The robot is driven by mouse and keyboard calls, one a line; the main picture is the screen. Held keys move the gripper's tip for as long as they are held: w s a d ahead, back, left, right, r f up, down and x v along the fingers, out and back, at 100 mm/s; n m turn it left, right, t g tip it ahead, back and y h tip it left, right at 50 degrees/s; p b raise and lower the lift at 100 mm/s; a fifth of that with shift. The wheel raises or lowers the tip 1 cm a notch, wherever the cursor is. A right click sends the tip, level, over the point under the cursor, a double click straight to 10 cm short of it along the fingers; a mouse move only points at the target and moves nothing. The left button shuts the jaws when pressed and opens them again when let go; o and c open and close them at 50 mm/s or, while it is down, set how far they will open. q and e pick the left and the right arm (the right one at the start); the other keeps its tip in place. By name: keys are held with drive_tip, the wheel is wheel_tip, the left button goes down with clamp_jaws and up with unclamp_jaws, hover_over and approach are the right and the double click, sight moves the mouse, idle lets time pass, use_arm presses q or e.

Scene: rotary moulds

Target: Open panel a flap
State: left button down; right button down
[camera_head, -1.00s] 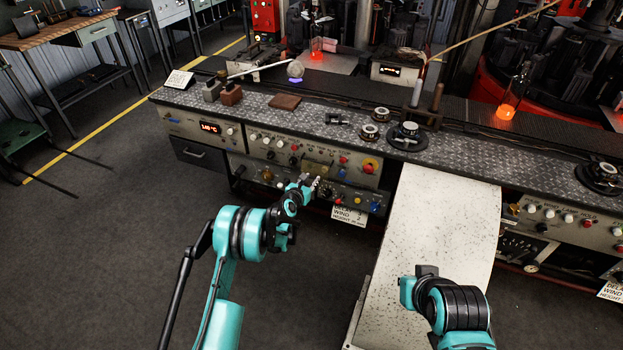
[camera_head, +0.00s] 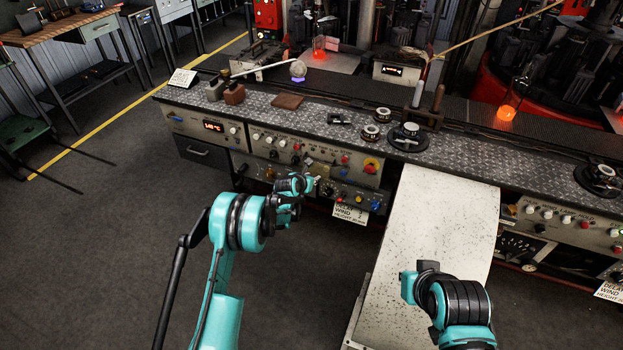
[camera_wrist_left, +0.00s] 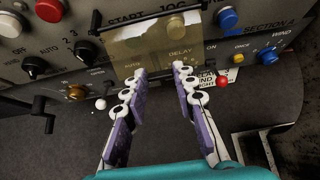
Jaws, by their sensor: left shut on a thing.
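The panel a flap (camera_wrist_left: 158,50) is a yellowish see-through cover over part of the control panel, in the upper middle of the left wrist view. Lettering such as DELAY shows through it. My left gripper (camera_wrist_left: 160,70) has its pale, purple-padded fingers at the flap's lower part, with a gap between the fingertips. It is shut on the flap; the exact contact is hard to see. In the head view, my left gripper (camera_head: 312,184) is against the panel front and mostly hides the flap. My right gripper (camera_head: 425,268) is over the pale sloping sheet, its fingers not clear.
Knobs and buttons surround the flap, including a red knob (camera_wrist_left: 48,9) and a blue button (camera_wrist_left: 228,18). A white sign (camera_head: 351,213) hangs below the panel. The pale sloping sheet (camera_head: 440,220) stands to the right. The floor in front is clear.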

use_arm(q)
drive_tip(key=c, duration=1.2)
unclamp_jaws()
drive_tip(key=v, duration=1.2)
